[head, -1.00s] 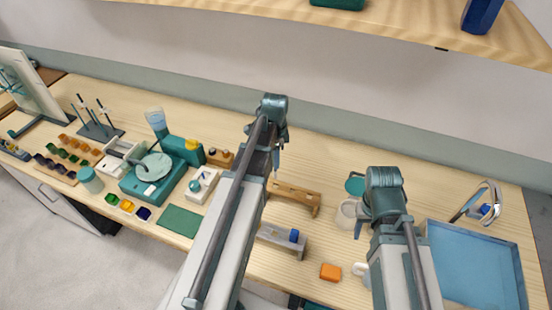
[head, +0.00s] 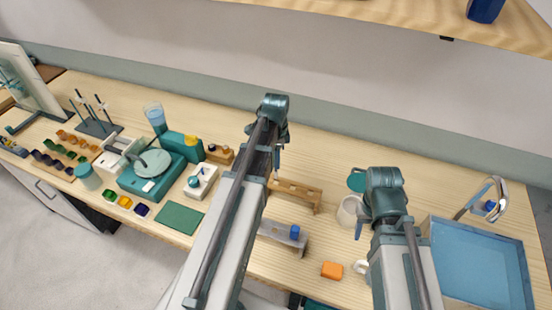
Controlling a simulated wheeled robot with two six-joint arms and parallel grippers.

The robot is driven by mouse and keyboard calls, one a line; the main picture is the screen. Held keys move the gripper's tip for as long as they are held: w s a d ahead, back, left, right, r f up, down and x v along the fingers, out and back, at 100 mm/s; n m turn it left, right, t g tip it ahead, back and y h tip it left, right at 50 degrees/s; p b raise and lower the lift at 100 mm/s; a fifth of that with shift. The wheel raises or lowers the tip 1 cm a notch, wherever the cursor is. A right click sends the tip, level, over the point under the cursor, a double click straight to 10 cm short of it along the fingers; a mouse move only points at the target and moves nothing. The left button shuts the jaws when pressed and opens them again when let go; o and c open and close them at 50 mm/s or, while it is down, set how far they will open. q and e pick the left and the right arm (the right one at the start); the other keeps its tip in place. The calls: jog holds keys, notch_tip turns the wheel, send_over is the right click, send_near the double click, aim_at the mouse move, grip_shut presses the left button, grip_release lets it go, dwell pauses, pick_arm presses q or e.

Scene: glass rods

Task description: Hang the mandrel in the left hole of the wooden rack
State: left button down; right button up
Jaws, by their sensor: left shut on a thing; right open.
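The wooden rack (head: 306,192) is a low light-brown bar with holes, near the middle of the table. My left arm covers its left end, so the left hole is hard to make out. My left gripper (head: 277,160) points down just behind and above the rack's left part. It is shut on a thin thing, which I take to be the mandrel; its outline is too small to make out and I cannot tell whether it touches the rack. My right gripper (head: 360,226) is open beside a whitish cup, right of the rack.
A grey rack (head: 270,232) with a blue piece (head: 295,232) stands in front of the wooden rack. An orange block (head: 332,270), a whitish cup (head: 347,211) and a blue tray (head: 478,262) lie to the right. A teal turntable device (head: 152,175) stands left.

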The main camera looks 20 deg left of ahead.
aim_at(276, 178)
pick_arm(q)
jog(key=shift+f, duration=0.15)
jog(key=shift+f+b, duration=4.75)
jog(key=shift+b, duration=0.15)
jog(key=c, duration=0.5)
grip_release()
jog(key=shift+r, duration=0.1)
notch_tip(276, 178, up, 14)
jog(key=p, duration=1.4)
jog(key=shift+f, duration=0.2)
